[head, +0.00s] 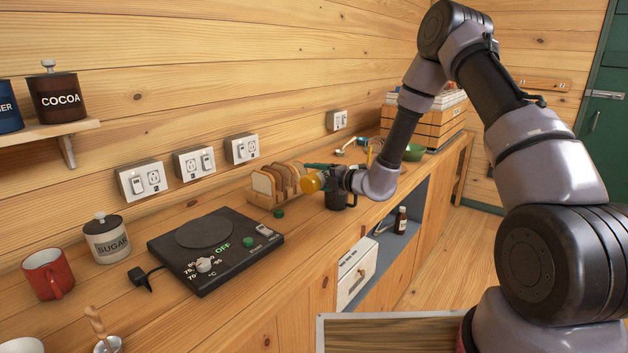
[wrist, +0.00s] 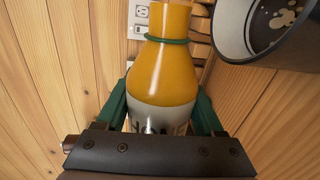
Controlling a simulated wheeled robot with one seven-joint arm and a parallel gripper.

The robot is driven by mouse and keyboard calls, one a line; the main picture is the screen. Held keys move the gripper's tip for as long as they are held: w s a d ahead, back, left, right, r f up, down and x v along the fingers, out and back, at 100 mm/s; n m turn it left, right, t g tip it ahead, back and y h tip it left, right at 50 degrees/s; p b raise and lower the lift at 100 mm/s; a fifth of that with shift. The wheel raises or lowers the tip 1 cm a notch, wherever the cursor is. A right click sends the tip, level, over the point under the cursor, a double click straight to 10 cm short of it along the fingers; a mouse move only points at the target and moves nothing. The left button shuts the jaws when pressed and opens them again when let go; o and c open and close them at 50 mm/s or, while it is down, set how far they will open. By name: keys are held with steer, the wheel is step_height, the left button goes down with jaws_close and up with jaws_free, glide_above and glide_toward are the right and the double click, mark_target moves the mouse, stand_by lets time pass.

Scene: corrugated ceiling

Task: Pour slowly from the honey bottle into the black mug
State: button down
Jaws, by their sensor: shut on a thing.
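The honey bottle (wrist: 165,75) is amber with a pale printed label and a green ring at its neck. My gripper (wrist: 163,110) is shut on it, with green fingers on either side of its body. In the head view the bottle (head: 312,183) looks tipped well over beside the black mug, its amber end toward the left. The black mug (head: 337,199) stands on the counter, partly hidden by my gripper (head: 328,177). In the wrist view the mug (wrist: 240,47) is at upper right, pale patches inside its dark interior. No honey stream shows.
A toast rack with bread (head: 270,186) stands close left of the bottle. A black hot plate (head: 215,250), sugar jar (head: 106,240) and red mug (head: 48,274) are farther left. A green bowl (head: 413,152) and wooden crate (head: 432,122) are behind. Outlets (head: 241,148) line the wall.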

steer(key=shift+r+m, duration=0.25)
steer(key=shift+m, duration=0.05)
steer(key=shift+a, duration=0.1)
stand_by(2.1)
steer(key=shift+w+r+m+g+y, duration=0.1)
steer(key=shift+r+m+g+y, duration=0.2)
steer(key=shift+r+m, duration=0.45)
steer(key=shift+f, duration=0.1)
steer(key=shift+d, duration=0.25)
stand_by(0.4)
